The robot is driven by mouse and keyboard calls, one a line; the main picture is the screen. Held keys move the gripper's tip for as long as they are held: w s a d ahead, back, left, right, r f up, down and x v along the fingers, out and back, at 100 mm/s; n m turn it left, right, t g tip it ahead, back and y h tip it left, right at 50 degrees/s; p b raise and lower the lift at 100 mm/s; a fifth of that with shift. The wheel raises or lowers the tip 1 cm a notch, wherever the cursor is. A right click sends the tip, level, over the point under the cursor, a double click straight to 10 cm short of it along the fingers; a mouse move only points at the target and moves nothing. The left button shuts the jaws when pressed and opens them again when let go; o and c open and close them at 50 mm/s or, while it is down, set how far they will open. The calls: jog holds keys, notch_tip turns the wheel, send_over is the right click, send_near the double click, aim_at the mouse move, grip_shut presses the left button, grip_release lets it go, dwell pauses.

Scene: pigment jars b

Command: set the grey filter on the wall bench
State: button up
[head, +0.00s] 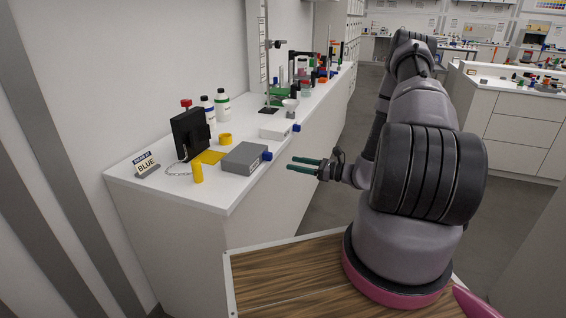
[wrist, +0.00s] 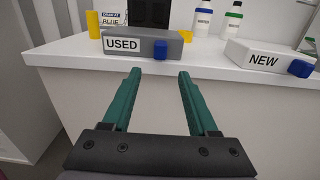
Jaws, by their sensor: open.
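The grey filter, a flat grey box with a blue knob, lies on the wall bench near its front edge in the head view (head: 241,160). In the wrist view it carries a label reading USED (wrist: 139,46), with its blue knob facing me. The wall bench (head: 228,193) is a long white counter along the left wall. My gripper (head: 291,165) is open and empty, in front of the bench edge and to the right of the grey filter. In the wrist view its green fingers (wrist: 158,72) point toward the filter's knob, apart from it.
A similar white box labelled NEW (wrist: 260,57) lies farther along the bench. A black device (head: 189,134), yellow cylinder (head: 197,173), yellow ring (head: 225,139), BLUE sign (head: 146,165) and bottles (head: 222,105) surround the grey filter. A wooden surface (head: 290,277) is below my arm.

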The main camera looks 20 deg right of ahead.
jog(key=s+a+r+n+g+h, duration=0.1)
jog(key=s+a+r+n+g, duration=0.2)
jog(key=r, duration=0.4)
jog(key=s+a+r+n+g+h, duration=0.1)
jog(key=s+r+n+g, duration=0.25)
jog(key=r+n, duration=0.35)
jog(key=s+a+r+n+g+h, duration=0.1)
jog(key=s+a+r+n+g, duration=0.2)
jog(key=r, duration=0.5)
jog(key=s+d+r+n+t+h, duration=0.2)
jog(key=s+r+n+t+h, duration=0.1)
jog(key=s+r, duration=0.5)
jog(key=s+d+r+n+t+h, duration=0.2)
jog(key=s+r+n+h, duration=0.3)
jog(key=s+r, duration=0.3)
notch_tip(320, 180, up, 3)
jog(key=shift+s+r+t+h, duration=0.1)
jog(key=shift+s+t+h, duration=0.1)
jog(key=shift+t+h, duration=0.5)
